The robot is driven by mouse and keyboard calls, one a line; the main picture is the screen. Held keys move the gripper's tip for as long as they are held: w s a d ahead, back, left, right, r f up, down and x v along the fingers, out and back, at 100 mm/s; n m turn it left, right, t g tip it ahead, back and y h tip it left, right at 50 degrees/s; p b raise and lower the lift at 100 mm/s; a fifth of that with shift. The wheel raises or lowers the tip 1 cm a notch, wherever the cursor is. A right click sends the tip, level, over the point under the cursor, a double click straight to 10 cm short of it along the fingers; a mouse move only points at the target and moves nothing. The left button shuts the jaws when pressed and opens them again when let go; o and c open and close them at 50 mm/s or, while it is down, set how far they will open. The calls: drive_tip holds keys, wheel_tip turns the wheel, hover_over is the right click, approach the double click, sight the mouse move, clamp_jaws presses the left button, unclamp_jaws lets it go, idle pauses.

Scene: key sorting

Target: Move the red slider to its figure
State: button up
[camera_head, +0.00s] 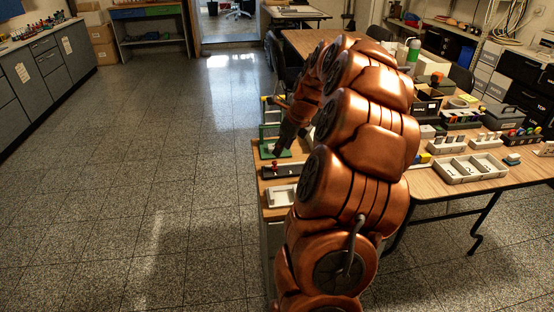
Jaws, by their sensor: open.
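A dark slider track (295,169) lies on the wooden side table. A small red knob (274,164), which appears to be the red slider, sits near its left end. My gripper (277,152) points down and left just behind the knob, apparently a little apart from it. It is small and dark in this view, open, with nothing visible in it. My copper arm hides the right part of the track. Any figures on it are too small to read.
A green-based stand (270,131) is behind my gripper. A white tray (281,196) lies in front of the track. At right, a long table holds a white compartment tray (468,170) and several small items. The floor at left is clear.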

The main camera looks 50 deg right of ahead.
sight(275, 162)
drive_tip(key=x, duration=0.6)
drive_tip(key=shift+w, duration=0.15)
drive_tip(key=shift+c, duration=0.2)
clamp_jaws()
idle(0.3)
